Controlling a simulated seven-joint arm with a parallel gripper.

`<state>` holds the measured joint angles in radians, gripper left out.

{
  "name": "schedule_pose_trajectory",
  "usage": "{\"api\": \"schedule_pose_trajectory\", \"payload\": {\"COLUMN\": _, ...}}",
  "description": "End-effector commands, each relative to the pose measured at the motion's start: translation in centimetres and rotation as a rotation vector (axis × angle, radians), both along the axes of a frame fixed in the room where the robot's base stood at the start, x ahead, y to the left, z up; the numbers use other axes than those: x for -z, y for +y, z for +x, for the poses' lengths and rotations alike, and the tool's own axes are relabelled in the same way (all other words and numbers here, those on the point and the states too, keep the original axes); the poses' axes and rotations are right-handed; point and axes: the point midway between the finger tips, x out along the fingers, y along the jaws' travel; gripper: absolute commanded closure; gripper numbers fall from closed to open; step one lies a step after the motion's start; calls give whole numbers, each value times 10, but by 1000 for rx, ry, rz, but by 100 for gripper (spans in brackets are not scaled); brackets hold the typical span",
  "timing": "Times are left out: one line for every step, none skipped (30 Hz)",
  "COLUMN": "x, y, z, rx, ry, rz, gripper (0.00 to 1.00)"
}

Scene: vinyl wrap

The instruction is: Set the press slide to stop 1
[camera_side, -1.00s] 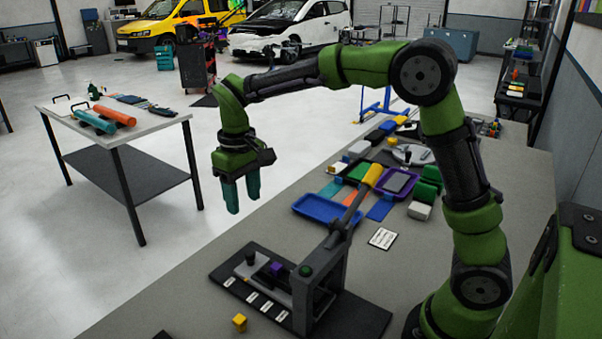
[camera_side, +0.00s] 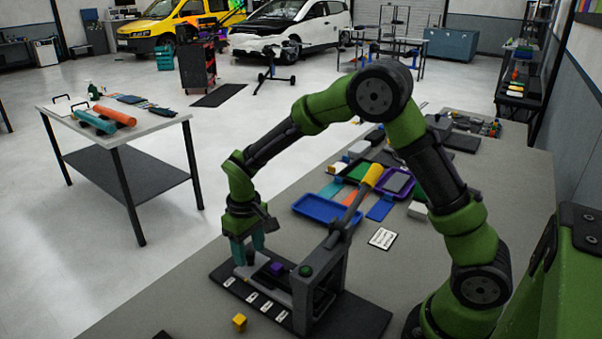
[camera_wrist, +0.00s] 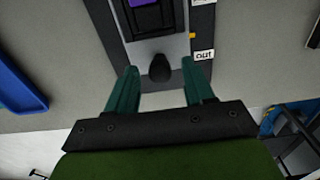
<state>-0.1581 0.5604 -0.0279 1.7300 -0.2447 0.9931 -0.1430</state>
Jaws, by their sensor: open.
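The press (camera_side: 318,285) stands on a black base on the bench, with a grey frame and a lever with a yellow grip (camera_side: 372,175). Its grey slide (camera_wrist: 150,48) carries a purple block (camera_side: 277,268) and a black knob (camera_wrist: 160,68) at its outer end. Several white labels (camera_side: 251,297) line the base edge; one reads "out" (camera_wrist: 205,55) and lies beside the knob. My gripper (camera_side: 249,256) is open and low over the slide's outer end. In the wrist view, the knob shows between its teal fingers (camera_wrist: 160,64), with gaps on both sides. The side view hides the knob.
A small yellow cube (camera_side: 239,321) lies in front of the base. A blue tray (camera_side: 325,209) and a white printed card (camera_side: 383,238) lie behind the press. The lever rises to the right of my gripper. Bare bench lies left of the base.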

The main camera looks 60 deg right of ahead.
Motion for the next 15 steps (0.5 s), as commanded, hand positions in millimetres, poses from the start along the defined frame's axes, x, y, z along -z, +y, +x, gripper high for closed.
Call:
{"api": "schedule_pose_trajectory", "payload": {"x": 0, "y": 0, "z": 0, "rx": 0, "ry": 0, "rz": 0, "gripper": 47}}
{"api": "schedule_pose_trajectory", "payload": {"x": 0, "y": 0, "z": 0, "rx": 0, "ry": 0, "rz": 0, "gripper": 47}}
{"api": "schedule_pose_trajectory", "payload": {"x": 0, "y": 0, "z": 0, "rx": 0, "ry": 0, "rz": 0, "gripper": 47}}
{"api": "schedule_pose_trajectory", "payload": {"x": 0, "y": 0, "z": 0, "rx": 0, "ry": 0, "rz": 0, "gripper": 52}}
{"api": "schedule_pose_trajectory", "payload": {"x": 0, "y": 0, "z": 0, "rx": 0, "ry": 0, "rz": 0, "gripper": 57}}
{"api": "schedule_pose_trajectory", "payload": {"x": 0, "y": 0, "z": 0, "rx": 0, "ry": 0, "rz": 0, "gripper": 63}}
{"api": "schedule_pose_trajectory", "payload": {"x": 0, "y": 0, "z": 0, "rx": 0, "ry": 0, "rz": 0, "gripper": 67}}
{"api": "schedule_pose_trajectory", "payload": {"x": 0, "y": 0, "z": 0, "rx": 0, "ry": 0, "rz": 0, "gripper": 72}}
{"api": "schedule_pose_trajectory", "payload": {"x": 0, "y": 0, "z": 0, "rx": 0, "ry": 0, "rz": 0, "gripper": 78}}
{"api": "schedule_pose_trajectory", "payload": {"x": 0, "y": 0, "z": 0, "rx": 0, "ry": 0, "rz": 0, "gripper": 83}}
{"api": "schedule_pose_trajectory", "payload": {"x": -1, "y": 0, "z": 0, "rx": 0, "ry": 0, "rz": 0, "gripper": 87}}
{"api": "schedule_pose_trajectory", "payload": {"x": -1, "y": 0, "z": 0, "rx": 0, "ry": 0, "rz": 0, "gripper": 93}}
{"api": "schedule_pose_trajectory", "payload": {"x": -1, "y": 0, "z": 0, "rx": 0, "ry": 0, "rz": 0, "gripper": 98}}
{"api": "schedule_pose_trajectory", "payload": {"x": -1, "y": 0, "z": 0, "rx": 0, "ry": 0, "rz": 0, "gripper": 100}}
{"api": "schedule_pose_trajectory", "payload": {"x": -1, "y": 0, "z": 0, "rx": 0, "ry": 0, "rz": 0, "gripper": 100}}
